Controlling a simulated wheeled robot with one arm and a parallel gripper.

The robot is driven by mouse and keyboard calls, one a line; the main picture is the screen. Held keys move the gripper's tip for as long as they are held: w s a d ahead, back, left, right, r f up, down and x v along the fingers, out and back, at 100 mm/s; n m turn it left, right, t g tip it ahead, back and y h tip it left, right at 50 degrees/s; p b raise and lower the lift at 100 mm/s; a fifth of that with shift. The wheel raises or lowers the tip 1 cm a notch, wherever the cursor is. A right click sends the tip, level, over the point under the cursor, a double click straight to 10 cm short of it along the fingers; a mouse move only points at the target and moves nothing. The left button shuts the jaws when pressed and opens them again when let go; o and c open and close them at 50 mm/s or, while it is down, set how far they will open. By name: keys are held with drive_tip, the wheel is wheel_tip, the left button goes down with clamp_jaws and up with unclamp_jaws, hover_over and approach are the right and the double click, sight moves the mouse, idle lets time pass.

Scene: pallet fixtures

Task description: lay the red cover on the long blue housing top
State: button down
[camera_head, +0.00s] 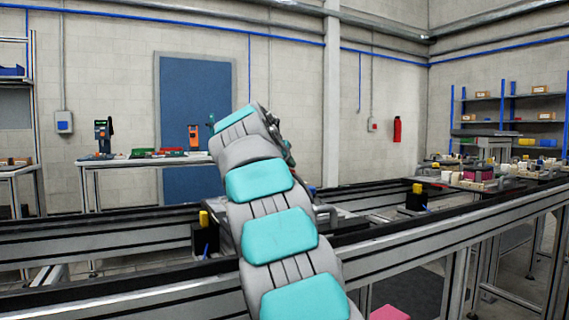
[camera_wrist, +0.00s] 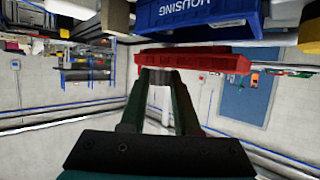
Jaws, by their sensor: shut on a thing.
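In the wrist view, which looks upside down, my gripper (camera_wrist: 161,76) is shut on the red cover (camera_wrist: 205,63), a long shallow piece lying crosswise at the fingertips. The blue housing (camera_wrist: 200,9), lettered HOUSING, is just beyond the cover at the top edge of the picture and partly cut off. The cover overlaps the housing's edge in this view; I cannot tell whether they touch. In the head view my arm hides the gripper, the cover and the housing.
A conveyor rail (camera_head: 120,298) runs across the front in the head view, with small black-and-yellow blocks (camera_head: 204,219) on the line. Several loose parts (camera_head: 478,175) lie at the right. A back table (camera_head: 150,160) stands by a blue door (camera_head: 190,100).

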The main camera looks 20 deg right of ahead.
drive_tip(key=shift+s+a, duration=0.25)
idle(0.4)
drive_tip(key=shift+f+b, duration=0.65)
drive_tip(key=shift+b, duration=0.25)
idle(0.9)
drive_tip(key=c, duration=0.6)
unclamp_jaws()
drive_tip(key=shift+o, duration=0.2)
drive_tip(key=shift+s+a, duration=0.1)
drive_tip(key=v, duration=0.7)
drive_tip(key=shift+s+a+r, duration=0.15)
drive_tip(key=shift+r, duration=0.05)
drive_tip(key=shift+s, duration=0.1)
